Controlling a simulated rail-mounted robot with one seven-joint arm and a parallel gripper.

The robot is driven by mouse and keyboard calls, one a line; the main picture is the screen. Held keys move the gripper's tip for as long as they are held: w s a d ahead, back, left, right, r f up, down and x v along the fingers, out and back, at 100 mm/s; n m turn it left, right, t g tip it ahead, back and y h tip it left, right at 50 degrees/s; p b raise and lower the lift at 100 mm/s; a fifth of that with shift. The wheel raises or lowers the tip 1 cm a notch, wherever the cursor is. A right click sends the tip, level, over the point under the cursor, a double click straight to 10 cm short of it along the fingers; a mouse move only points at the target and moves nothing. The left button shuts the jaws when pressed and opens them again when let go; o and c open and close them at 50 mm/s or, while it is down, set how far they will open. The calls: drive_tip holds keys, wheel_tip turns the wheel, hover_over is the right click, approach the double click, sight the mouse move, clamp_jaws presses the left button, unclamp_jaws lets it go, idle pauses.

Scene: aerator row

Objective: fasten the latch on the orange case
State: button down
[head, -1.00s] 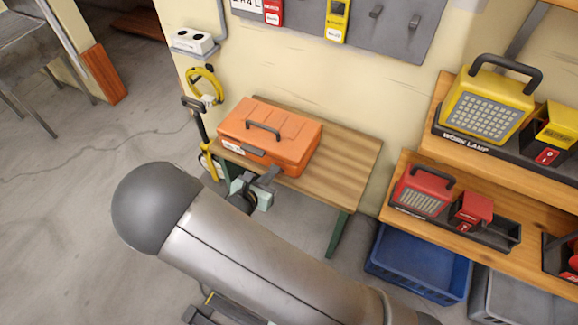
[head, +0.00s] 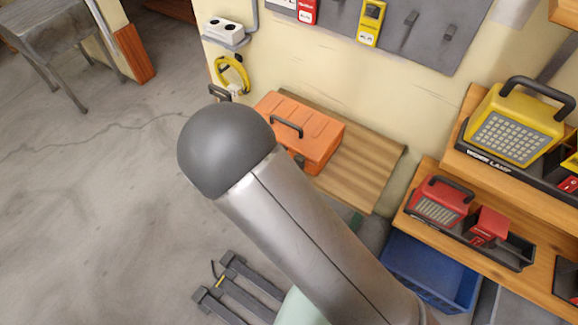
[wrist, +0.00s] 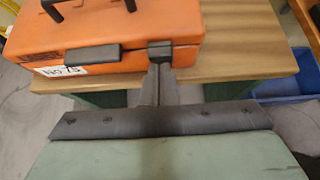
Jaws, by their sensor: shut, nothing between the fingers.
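The orange case (head: 318,127) lies with its lid down on a wooden bench, and its front also fills the upper left of the wrist view (wrist: 185,25). Its dark latch (wrist: 93,56) is a wide bar on the front, below the carrying handle and above a white label. I cannot tell whether the latch is fastened. My gripper (wrist: 160,55) is shut and empty. Its fingertips are at the case's front face, right of the latch and apart from it; contact with the case is unclear.
The wooden bench top (head: 365,165) is clear right of the case. A blue crate (head: 430,275) stands on the floor to the right. Shelves hold a red lamp (head: 440,200) and a yellow work lamp (head: 515,125). A yellow coiled thing (head: 232,75) hangs on the wall behind.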

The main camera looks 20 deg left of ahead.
drive_tip(key=v, duration=1.3)
drive_tip(key=shift+s+f, duration=0.15)
drive_tip(key=shift+s, duration=0.05)
drive_tip(key=w+d+r+m+g+h+p, duration=0.1)
drive_tip(key=w+d+r+m+g+h, duration=0.15)
drive_tip(key=d+r+m, duration=0.45)
drive_tip(key=w+d+r+m+g+h+p, duration=0.1)
drive_tip(key=w+d+r+m+g+p, duration=0.3)
drive_tip(key=d, duration=0.6)
drive_tip(key=d+r+m+g+h+b, duration=0.1)
drive_tip(key=d+r+m, duration=0.2)
drive_tip(key=d+m, duration=0.4)
drive_tip(key=s+d+r+m+g+y+p, duration=0.3)
drive_tip(key=s+d+r+m+y, duration=0.3)
drive_tip(key=d+m, duration=0.6)
wheel_tip(320, 180, up, 3)
drive_tip(key=s+m, duration=0.2)
drive_tip(key=m, duration=0.1)
drive_tip(key=shift+s+d+f+m, duration=0.15)
drive_tip(key=shift+s+d+m, duration=0.15)
drive_tip(key=shift+s+m, duration=0.1)
